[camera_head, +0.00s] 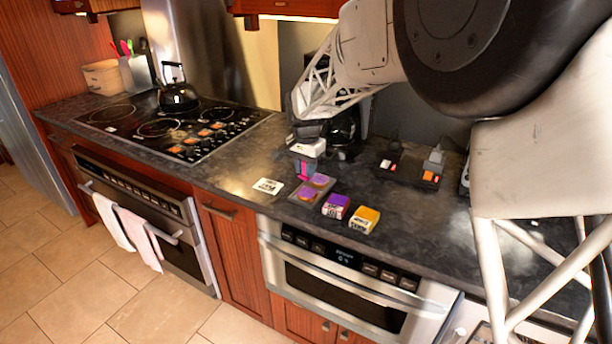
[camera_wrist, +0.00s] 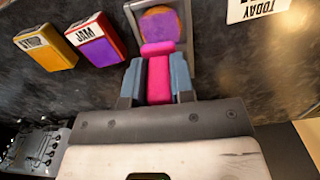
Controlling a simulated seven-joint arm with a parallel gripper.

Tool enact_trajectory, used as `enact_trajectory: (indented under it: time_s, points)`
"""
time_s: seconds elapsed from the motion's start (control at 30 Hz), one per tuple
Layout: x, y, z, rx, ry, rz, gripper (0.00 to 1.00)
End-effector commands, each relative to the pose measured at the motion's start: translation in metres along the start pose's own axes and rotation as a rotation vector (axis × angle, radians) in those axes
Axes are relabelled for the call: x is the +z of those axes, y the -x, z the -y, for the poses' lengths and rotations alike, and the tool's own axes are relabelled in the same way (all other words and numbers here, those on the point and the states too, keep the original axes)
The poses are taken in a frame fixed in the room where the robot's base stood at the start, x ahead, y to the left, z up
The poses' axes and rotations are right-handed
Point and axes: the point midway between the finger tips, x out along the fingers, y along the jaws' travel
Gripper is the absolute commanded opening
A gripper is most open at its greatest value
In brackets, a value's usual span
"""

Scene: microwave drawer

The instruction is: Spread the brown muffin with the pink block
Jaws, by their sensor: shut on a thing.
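My gripper (camera_wrist: 157,74) is shut on a pink block (camera_wrist: 158,80), which sits between its two blue-grey fingers. I cannot tell whether the block touches a muffin.
A purple jam box (camera_head: 336,205) and a yellow box (camera_head: 364,219) stand right of the tray. A white card (camera_head: 268,186) lies to its left. A dark coffee maker (camera_head: 343,130) is behind my gripper. The counter left of the card is clear up to the stove (camera_head: 175,125).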

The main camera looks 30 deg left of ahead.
Motion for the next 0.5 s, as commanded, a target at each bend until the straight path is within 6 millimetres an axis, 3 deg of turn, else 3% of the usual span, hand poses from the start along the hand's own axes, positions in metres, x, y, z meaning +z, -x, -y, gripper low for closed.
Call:
enact_trajectory:
  time_s: [0.23,0.5]
  points:
    - [0.000,0.019,0.000,0.000,0.000,0.000,0.00]
    - [0.000,0.022,0.000,0.001,0.000,0.001,0.00]
